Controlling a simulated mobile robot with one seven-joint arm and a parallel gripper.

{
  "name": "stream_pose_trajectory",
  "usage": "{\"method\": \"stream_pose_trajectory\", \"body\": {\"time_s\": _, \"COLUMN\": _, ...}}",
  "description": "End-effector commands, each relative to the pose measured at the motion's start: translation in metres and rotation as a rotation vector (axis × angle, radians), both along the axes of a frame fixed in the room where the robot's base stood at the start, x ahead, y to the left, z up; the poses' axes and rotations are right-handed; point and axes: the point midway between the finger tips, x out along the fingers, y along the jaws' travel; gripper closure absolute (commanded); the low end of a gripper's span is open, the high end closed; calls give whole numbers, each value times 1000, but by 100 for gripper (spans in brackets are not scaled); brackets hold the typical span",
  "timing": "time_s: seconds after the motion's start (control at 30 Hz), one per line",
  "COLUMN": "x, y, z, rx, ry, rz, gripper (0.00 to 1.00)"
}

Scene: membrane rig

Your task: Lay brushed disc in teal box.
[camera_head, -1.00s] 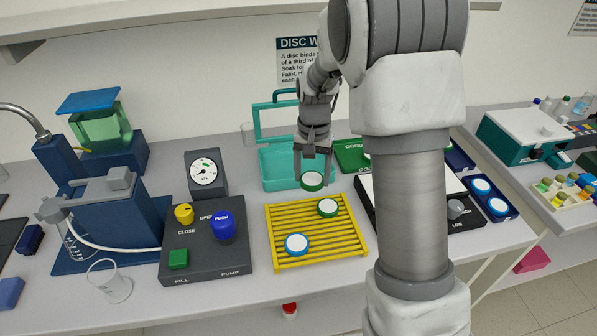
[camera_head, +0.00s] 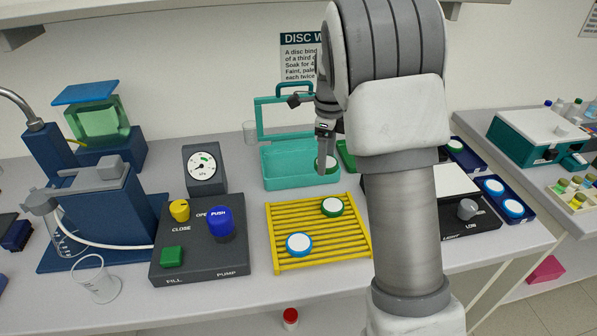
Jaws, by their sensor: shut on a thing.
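My gripper (camera_head: 325,165) is seen from the side above the right part of the open teal box (camera_head: 287,180). It is shut on a white disc with a green rim (camera_head: 331,165). The disc shows at the fingertips, partly hidden by a finger, near the box's right end. I cannot tell whether it touches the box. The box's lid frame stands up behind it, and its visible inside looks empty. Two more discs lie on the yellow rack (camera_head: 284,222): a green-rimmed one (camera_head: 332,206) and a blue-rimmed one (camera_head: 299,244).
The dark pump panel (camera_head: 202,245) with yellow, blue and green controls stands left of the rack. A gauge (camera_head: 204,168) is behind it. A blue tray (camera_head: 500,197) with blue-rimmed discs lies at right. My arm hides part of the right bench.

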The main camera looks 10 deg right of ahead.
Motion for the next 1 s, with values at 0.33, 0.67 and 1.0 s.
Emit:
{"method": "stream_pose_trajectory", "body": {"time_s": 0.33, "x": 45, "y": 17, "z": -29, "rx": 0, "ry": 1, "rz": -24, "gripper": 81}}
{"method": "stream_pose_trajectory", "body": {"time_s": 0.67, "x": 96, "y": 37, "z": -62, "rx": 0, "ry": 0, "rz": -24, "gripper": 81}}
{"method": "stream_pose_trajectory", "body": {"time_s": 1.0, "x": 109, "y": 43, "z": -78, "rx": 1, "ry": 2, "rz": -24, "gripper": 81}}
